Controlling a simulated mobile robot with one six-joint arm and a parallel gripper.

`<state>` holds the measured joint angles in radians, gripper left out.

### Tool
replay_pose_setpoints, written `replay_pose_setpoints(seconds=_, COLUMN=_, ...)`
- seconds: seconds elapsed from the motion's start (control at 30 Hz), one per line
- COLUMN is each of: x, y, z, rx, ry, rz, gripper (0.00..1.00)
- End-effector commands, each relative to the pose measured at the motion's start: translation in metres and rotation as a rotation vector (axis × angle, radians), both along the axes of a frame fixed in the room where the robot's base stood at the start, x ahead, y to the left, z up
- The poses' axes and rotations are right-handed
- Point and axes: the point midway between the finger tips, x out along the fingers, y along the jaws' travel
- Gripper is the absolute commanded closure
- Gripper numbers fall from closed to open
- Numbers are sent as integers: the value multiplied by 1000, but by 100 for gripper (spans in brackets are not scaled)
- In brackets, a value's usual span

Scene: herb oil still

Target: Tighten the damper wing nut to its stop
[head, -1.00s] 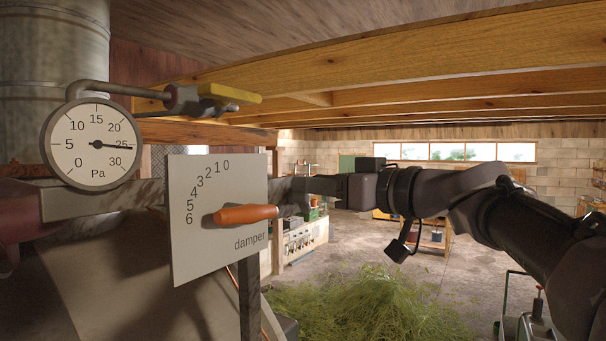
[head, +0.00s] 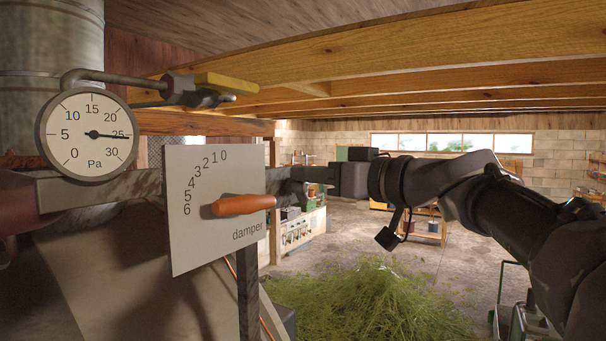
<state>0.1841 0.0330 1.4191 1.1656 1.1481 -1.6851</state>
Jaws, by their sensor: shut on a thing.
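The damper plate (head: 225,245) is a pale grey upright panel with a scale from 0 to 6. An orange damper handle (head: 243,204) lies nearly level across it, its left end near the 6 mark. My gripper (head: 283,195) reaches in from the right, just past the plate's right edge, beside the handle's right end. Its jaws are shut, and the wing nut between them is hidden by the dark fingers, so its wings and angle cannot be made out.
A round Pa gauge (head: 90,135) reads about 25. A yellow-handled valve (head: 225,88) sits above the plate. Wooden beams (head: 400,65) run overhead. A heap of green herb (head: 370,300) lies below my arm. Open concrete floor lies behind it.

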Motion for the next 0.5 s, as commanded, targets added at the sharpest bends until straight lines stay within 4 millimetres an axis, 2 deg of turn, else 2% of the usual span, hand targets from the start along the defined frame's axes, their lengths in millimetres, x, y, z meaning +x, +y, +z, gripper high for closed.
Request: replay_pose_setpoints(seconds=0.5, x=9, y=-6, z=1, rx=230, ry=347, rz=-1, gripper=100)
